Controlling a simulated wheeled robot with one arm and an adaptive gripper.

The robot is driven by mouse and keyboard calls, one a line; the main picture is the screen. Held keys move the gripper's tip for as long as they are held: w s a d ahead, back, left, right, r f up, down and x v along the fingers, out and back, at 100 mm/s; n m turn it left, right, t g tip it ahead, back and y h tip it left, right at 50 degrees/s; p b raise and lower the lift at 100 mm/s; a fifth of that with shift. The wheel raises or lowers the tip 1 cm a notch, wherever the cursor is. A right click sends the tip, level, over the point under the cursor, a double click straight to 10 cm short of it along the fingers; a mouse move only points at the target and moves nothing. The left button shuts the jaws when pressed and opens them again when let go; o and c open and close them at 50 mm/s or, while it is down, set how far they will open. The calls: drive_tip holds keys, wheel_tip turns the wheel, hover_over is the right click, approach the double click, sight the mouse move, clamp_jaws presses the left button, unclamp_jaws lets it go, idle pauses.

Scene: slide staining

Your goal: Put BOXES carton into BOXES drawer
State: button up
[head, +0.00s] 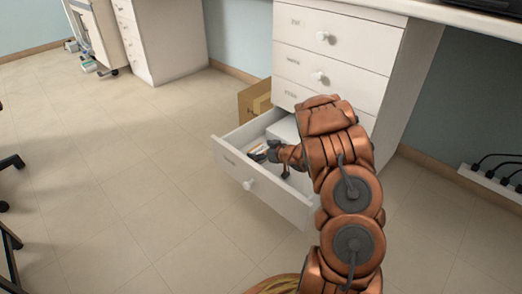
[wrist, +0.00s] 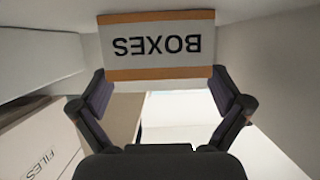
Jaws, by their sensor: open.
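The BOXES carton (wrist: 158,68) is white with orange bands, and its label is upside down in the wrist view. It lies just beyond and between the fingertips of my gripper (wrist: 160,88), which is open. In the head view, my gripper (head: 274,152) reaches down into the pulled-out bottom drawer (head: 236,168) of the white cabinet. A small white-and-orange patch (head: 257,152) shows beside the gripper there, probably the carton. My arm hides part of the drawer. I cannot tell whether the fingers touch the carton.
A carton labelled FILES (wrist: 42,150) is at the left in the wrist view. A white box (head: 284,130) sits in the drawer's back part. A brown box (head: 254,98) is behind the drawer, beside the cabinet (head: 335,45).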

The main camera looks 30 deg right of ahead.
drive_tip(key=r+p+v, duration=0.1)
drive_tip(key=p+v, duration=0.4)
drive_tip(key=v, duration=0.6)
drive_tip(key=d+r+m+g+h, duration=0.1)
drive_tip(key=d+r+g+h, duration=0.35)
drive_tip(key=r+h, duration=0.2)
drive_tip(key=s+a+r+m+g+h, duration=0.2)
drive_tip(key=s+a+r+g, duration=0.15)
drive_tip(key=s+r, duration=0.3)
drive_tip(key=s+a+r+g+y, duration=0.2)
drive_tip(key=s+a+g, duration=0.2)
drive_tip(key=s+a, duration=1.1)
drive_tip(key=s+a+r+g+y, duration=0.2)
drive_tip(key=s+a+g+y, duration=0.1)
drive_tip(key=s+a, duration=1.2)
drive_tip(key=shift+s+a+g+p, duration=0.35)
drive_tip(key=shift+s+g, duration=0.15)
drive_tip(key=shift+g, duration=0.1)
drive_tip(key=shift+r+y, duration=0.25)
